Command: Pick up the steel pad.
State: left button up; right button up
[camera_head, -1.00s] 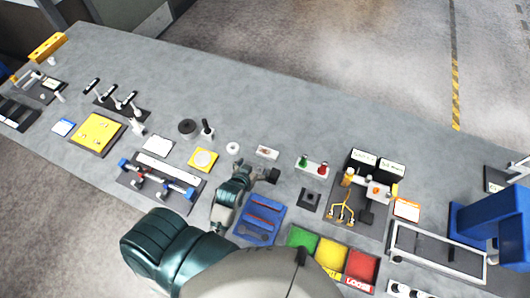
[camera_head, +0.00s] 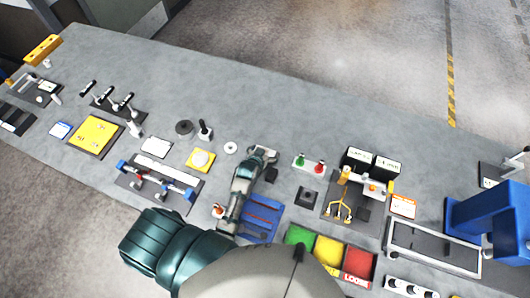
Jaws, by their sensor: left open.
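No piece is plainly marked as the steel pad, and I cannot tell which one it is. A pale round disc lies on a yellow square plate (camera_head: 201,160). A light ring (camera_head: 231,148) lies to its right. A dark square block (camera_head: 308,196) sits further right. My left gripper (camera_head: 264,156) is open above the bench, right of the ring. It covers the spot where a small pale rectangular plate lay, so that plate is mostly hidden. I see nothing held between its fingers. My right gripper is not in view.
The grey bench (camera_head: 330,125) is clear along its far side. Red and green knobs (camera_head: 309,164) stand right of the gripper. A blue tray (camera_head: 262,218) lies below it, and green, yellow and red bins (camera_head: 328,252) stand at the near edge. A blue machine (camera_head: 490,222) stands at right.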

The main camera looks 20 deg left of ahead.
pick_arm(q)
jog(key=c, duration=1.4)
notch_tip(320, 180, up, 10)
jog(key=shift+d+b, duration=0.15)
jog(key=shift+b, duration=0.4)
jog(key=s+d+r+b, duration=0.2)
jog(key=s+d+b, duration=0.2)
jog(key=b, duration=0.4)
jog(key=w+a+p, duration=0.1)
jog(key=p, duration=0.2)
jog(key=w+a+f+p, duration=0.1)
jog(key=a+p, duration=0.1)
jog(key=p, duration=0.1)
jog(key=w+a+f+p, duration=0.1)
jog(key=w+p, duration=0.1)
jog(key=shift+a+p, duration=0.2)
jog(key=shift+p, duration=0.2)
